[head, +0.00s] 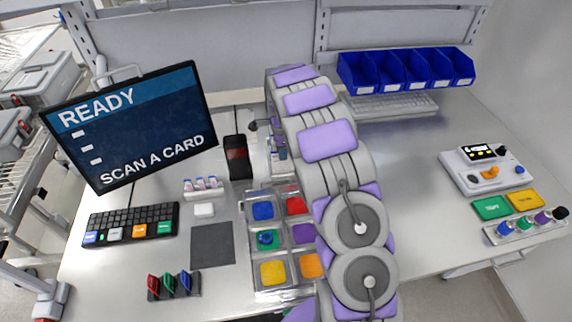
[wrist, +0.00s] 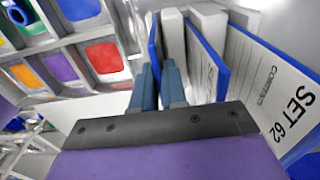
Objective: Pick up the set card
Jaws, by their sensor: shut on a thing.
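My gripper's two blue-grey fingers (wrist: 158,78) point into a row of upright blue-edged cards in the wrist view. They are closed on a thin blue-edged card (wrist: 154,42), whose face is seen nearly edge-on. Another card, printed "SET 62" (wrist: 262,90), stands to the right of the fingers, its white face turned toward the camera. White dividers (wrist: 174,38) show beside the held card. In the head view my arm hides most of the gripper and cards, which lie behind the coloured tray.
A tray with coloured compartments (head: 250,235) lies left of my arm and also shows in the wrist view (wrist: 125,72). A black scanner (head: 236,158) stands near the monitor (head: 135,125). Blue bins (head: 405,70) are at the back. Clear table (head: 410,180) lies right of my arm.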

